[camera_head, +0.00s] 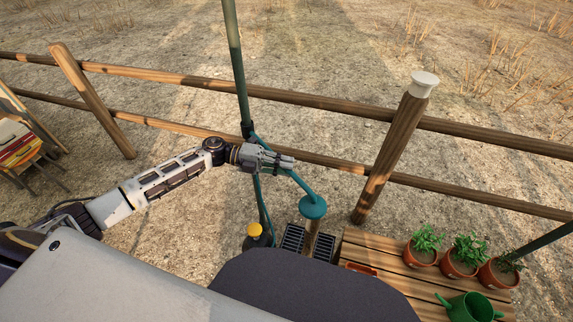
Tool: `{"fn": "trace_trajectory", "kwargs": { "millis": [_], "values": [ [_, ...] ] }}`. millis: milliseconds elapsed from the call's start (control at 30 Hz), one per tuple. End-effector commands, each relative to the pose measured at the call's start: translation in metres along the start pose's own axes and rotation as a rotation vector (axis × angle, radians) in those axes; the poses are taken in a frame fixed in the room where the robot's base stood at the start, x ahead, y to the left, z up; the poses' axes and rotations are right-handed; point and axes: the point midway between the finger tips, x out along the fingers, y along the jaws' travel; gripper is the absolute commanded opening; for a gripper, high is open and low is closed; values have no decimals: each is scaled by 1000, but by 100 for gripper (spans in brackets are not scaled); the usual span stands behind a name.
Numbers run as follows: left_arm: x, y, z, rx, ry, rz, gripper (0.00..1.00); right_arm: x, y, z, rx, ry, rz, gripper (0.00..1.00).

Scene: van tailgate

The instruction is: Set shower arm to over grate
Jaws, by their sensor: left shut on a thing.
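The teal shower arm (304,186) reaches right and down from the tall dark green pole (239,75) and ends in a round teal shower head (313,207). My left gripper (290,163) is shut on the shower arm near the pole. A dark slotted grate (293,238) lies on the ground below. In this view the shower head overlaps a wooden post that stands between the grate's visible parts. My own dark body hides the grate's near edge. My right gripper is not in view.
A yellow-capped dark bottle (254,233) stands left of the grate. A wooden deck (375,253) at right holds potted plants (424,244) and a green watering can (468,307). A rail fence (330,108) runs behind, with a white-capped post (404,130).

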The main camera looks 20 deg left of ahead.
Motion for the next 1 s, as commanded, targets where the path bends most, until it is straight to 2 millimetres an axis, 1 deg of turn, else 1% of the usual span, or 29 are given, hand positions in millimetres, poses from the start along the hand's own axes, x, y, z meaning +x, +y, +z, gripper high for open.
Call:
{"fn": "trace_trajectory", "kwargs": {
  "millis": [300,333,467,500,833,1000],
  "values": [
    [0,1,0,-1,-1,2,0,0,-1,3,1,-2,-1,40],
    [0,1,0,-1,-1,2,19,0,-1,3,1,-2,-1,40],
    [0,1,0,-1,-1,1,36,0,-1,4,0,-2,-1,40],
    [0,0,0,-1,-1,1,37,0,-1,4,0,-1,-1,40],
    [-1,0,0,-1,-1,1,37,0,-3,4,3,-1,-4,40],
    [-8,1,0,-2,-2,1,37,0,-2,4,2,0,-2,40]
  ]
}}
